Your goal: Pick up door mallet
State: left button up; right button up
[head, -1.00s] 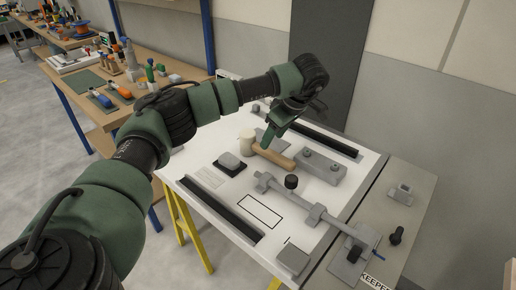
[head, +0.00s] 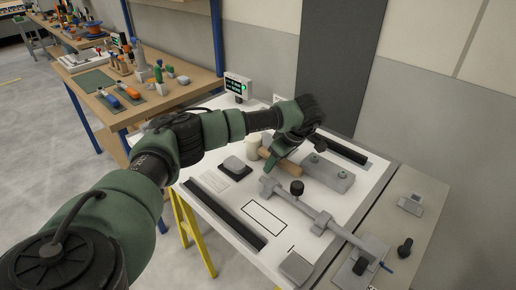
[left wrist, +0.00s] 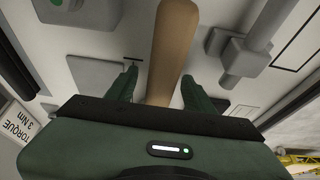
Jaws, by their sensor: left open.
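The door mallet, with a pale head (head: 252,146) and a wooden handle (head: 293,168), lies on the white panel. My left gripper (head: 272,160) reaches down over the handle just beside the head and hides part of it. In the left wrist view the handle (left wrist: 172,45) runs up between the two green fingers of the open gripper (left wrist: 159,78). Gaps show on both sides of the handle. I cannot tell how far down the fingers reach beside it. My right gripper is not in view.
A grey block (head: 328,174) lies right of the handle, and a grey rod latch (head: 315,215) runs in front. A grey block on a dark pad (head: 234,166) sits left. A small display (head: 238,86) stands behind. A tool bench (head: 150,98) is at left.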

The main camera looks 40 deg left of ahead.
pick_arm(q)
grip_shut()
jog(key=shift+r, duration=0.15)
dwell(1.2)
